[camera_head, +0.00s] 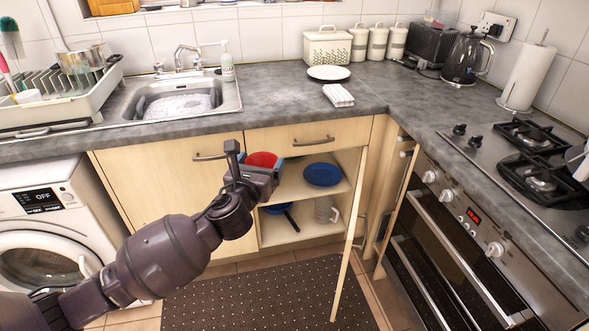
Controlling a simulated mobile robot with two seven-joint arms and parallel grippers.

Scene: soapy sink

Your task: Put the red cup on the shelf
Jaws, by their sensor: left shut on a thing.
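My left gripper (257,172) is shut on the red cup (262,159), in front of the open base cabinet. Only the upper part of the cup shows; the gripper hides the rest. The shelf (296,188) is the middle board inside the cabinet, behind and to the right of the gripper. A blue plate (323,174) lies on the right part of this shelf. The gripper and my forearm hide part of the shelf's left side. I cannot tell how far the cup is from the shelf's edge. My right gripper is not in view.
The cabinet door (350,235) stands open on the right. Below the shelf are a white mug (325,210) and a blue pan (278,209). A drawer (309,138) is above. The soapy sink (178,105) and counter lie behind; a washing machine (40,225) stands left, an oven (440,250) right.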

